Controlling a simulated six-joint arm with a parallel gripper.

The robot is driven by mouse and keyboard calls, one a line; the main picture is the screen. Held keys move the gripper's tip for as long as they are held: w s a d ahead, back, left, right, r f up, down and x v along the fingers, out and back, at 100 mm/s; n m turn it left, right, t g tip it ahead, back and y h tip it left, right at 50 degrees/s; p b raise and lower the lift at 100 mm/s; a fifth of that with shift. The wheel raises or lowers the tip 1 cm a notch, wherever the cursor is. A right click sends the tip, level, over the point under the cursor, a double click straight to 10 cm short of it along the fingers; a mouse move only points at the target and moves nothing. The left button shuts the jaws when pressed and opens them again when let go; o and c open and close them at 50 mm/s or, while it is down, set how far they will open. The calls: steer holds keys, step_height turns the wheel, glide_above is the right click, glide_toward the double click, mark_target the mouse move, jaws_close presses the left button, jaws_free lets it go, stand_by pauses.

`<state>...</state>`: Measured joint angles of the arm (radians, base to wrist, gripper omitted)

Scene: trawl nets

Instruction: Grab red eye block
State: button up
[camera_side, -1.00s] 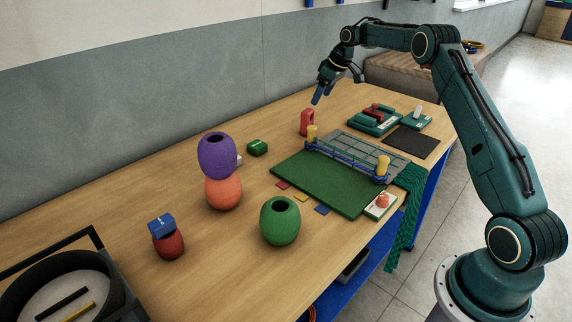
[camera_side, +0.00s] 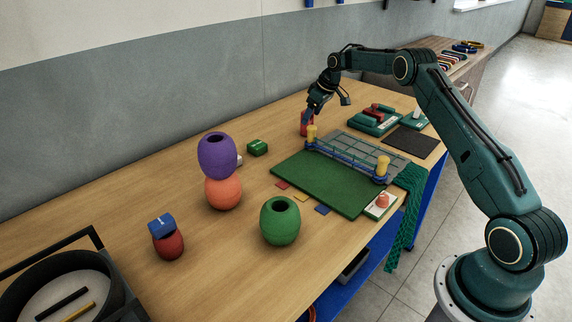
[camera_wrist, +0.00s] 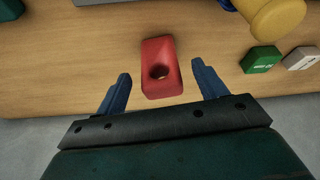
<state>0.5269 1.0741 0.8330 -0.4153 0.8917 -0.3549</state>
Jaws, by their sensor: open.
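The red eye block (camera_wrist: 161,70) is a red upright block with a round hole. It stands on the wooden table near the wall. In the side view the red eye block (camera_side: 306,127) is partly hidden by my gripper (camera_side: 312,110). In the wrist view my gripper (camera_wrist: 162,85) is open, with one blue finger on each side of the block. Gaps show between both fingers and the block, so it is not held.
A yellow post (camera_side: 311,133) of the net frame stands just in front of the block. A green mat (camera_side: 330,180) lies nearer the camera. A green block (camera_wrist: 262,59) and a whitish block (camera_wrist: 302,58) sit to one side. Bare wood (camera_wrist: 90,60) surrounds the red block.

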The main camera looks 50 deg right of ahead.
steer(key=shift+f, duration=0.15)
steer(key=shift+x, duration=2.5)
steer(key=c, duration=1.1)
